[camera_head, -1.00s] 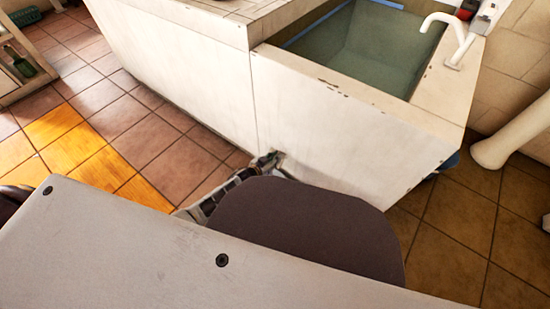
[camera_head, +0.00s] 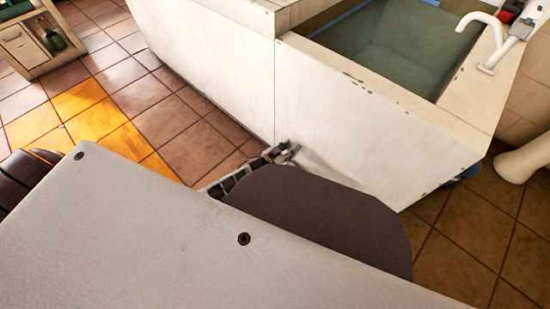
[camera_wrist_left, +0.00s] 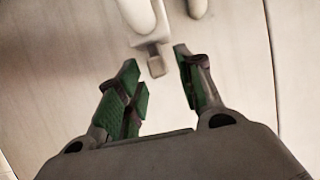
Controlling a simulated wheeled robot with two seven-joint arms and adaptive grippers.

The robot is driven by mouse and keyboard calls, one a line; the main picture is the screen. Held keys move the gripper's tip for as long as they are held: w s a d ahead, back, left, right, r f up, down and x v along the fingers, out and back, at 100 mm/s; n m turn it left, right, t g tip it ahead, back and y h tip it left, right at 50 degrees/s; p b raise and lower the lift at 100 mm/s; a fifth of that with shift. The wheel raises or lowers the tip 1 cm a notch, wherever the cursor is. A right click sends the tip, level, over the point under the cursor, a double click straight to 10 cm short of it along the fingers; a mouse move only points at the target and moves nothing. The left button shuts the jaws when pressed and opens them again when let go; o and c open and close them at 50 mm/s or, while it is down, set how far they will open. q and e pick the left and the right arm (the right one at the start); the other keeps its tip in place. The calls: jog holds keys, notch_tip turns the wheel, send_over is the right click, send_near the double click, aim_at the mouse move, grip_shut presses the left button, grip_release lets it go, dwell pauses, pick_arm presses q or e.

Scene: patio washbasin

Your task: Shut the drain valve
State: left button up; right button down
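The drain valve shows in the left wrist view as a pale spout-like fitting with a small blocky tab (camera_wrist_left: 152,55) at its lower end. My left gripper (camera_wrist_left: 157,66) is open, its green-padded fingers on either side of that tab. I cannot tell whether either finger touches it. In the head view my left gripper (camera_head: 283,151) is low against the white front wall of the washbasin (camera_head: 365,115), near the panel seam. The valve itself cannot be made out there. My right gripper is not in view.
The basin (camera_head: 385,45) holds greenish water or has a green interior, with a white tap (camera_head: 482,25) at its right. A thick white pipe (camera_head: 520,160) stands at the far right. A shelf unit (camera_head: 35,45) is at far left. The tiled floor (camera_head: 150,115) between is clear.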

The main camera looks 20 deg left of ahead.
pick_arm(q)
jog(key=v, duration=1)
jog(key=shift+s, duration=0.2)
jog(key=shift+d+r, duration=0.1)
jog(key=shift+r, duration=0.05)
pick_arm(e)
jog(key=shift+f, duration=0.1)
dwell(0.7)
